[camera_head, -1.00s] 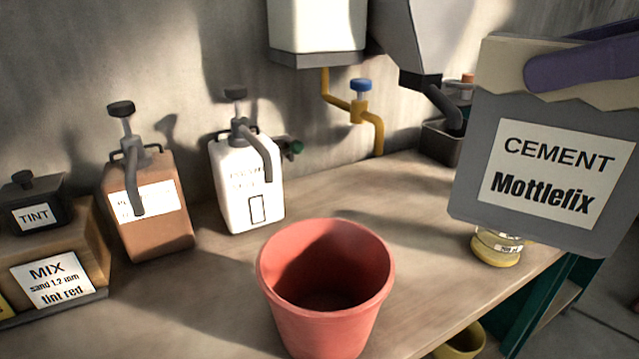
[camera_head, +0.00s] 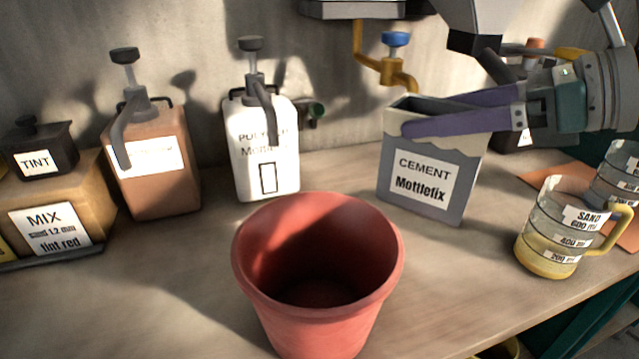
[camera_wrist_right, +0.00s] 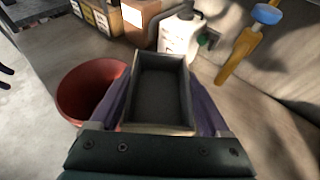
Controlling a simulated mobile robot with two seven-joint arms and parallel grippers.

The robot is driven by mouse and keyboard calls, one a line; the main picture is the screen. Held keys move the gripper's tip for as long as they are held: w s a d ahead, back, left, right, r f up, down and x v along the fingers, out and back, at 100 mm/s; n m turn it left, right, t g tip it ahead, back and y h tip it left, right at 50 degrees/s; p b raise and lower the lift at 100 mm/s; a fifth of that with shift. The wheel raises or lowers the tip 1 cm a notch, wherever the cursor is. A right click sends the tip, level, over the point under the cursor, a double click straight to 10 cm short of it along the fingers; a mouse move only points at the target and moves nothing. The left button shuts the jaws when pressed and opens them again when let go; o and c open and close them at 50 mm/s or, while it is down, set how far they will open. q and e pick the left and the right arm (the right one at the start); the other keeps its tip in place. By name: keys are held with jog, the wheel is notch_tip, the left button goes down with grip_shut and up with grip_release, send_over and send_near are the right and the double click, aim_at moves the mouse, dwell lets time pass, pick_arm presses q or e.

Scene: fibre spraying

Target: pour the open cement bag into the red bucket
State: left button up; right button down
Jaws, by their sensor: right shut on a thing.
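The cement bag (camera_head: 428,185) is a grey box-like bag with a torn cream top edge and a "CEMENT Mottlefix" label. It is upright, right of and behind the red bucket (camera_head: 318,300). I cannot tell if its base touches the bench. My right gripper (camera_head: 425,115) is shut on it near the top, one finger on each side. In the right wrist view the bag's open top (camera_wrist_right: 160,92) shows a dark grey inside, and the bucket (camera_wrist_right: 88,92) is left of it. The bucket is upright, with a shadowed inside. My left gripper is not in the head view.
A white polymer jug (camera_head: 262,150) and a brown jug (camera_head: 150,165) with pumps stand behind. A clear sand measuring jug (camera_head: 553,250) is at right. A yellow pipe with blue tap (camera_head: 396,42) is above the bag. Bare bench (camera_head: 160,290) lies left of the bucket.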

aim_at(411, 164)
jog(key=f+b, duration=0.1)
jog(key=f, duration=0.1)
jog(key=w+a+f+b, duration=0.1)
jog(key=f, duration=0.1)
jog(key=w+f+b, duration=0.1)
jog(key=f, duration=0.2)
jog(key=shift+a, duration=0.35)
jog(key=shift+n+t, duration=0.4)
jog(key=shift+n, duration=0.4)
jog(key=r+p, duration=0.2)
jog(key=s+r+p, duration=0.1)
jog(key=p, duration=0.1)
jog(key=r+p, duration=0.2)
jog(key=shift+s+a+r+p, duration=0.3)
jog(key=shift+a+r+p, duration=0.05)
jog(key=shift+a, duration=0.05)
jog(key=shift+s+a+f, duration=0.1)
jog(key=shift+s+f, duration=0.05)
jog(key=shift+f, duration=0.1)
jog(key=shift+s+a+n, duration=0.1)
jog(key=shift+s+n, duration=0.05)
jog(key=shift+n, duration=0.15)
jog(key=shift+s+a+r+n+t+h, duration=0.2)
jog(key=shift+s+a+n+t+h, duration=0.1)
jog(key=shift+s+n, duration=0.1)
jog(key=shift+s+a+r+n+t+p, duration=0.25)
jog(key=shift+s+a+n+t+p, duration=0.1)
jog(key=shift+s+n+t, duration=0.2)
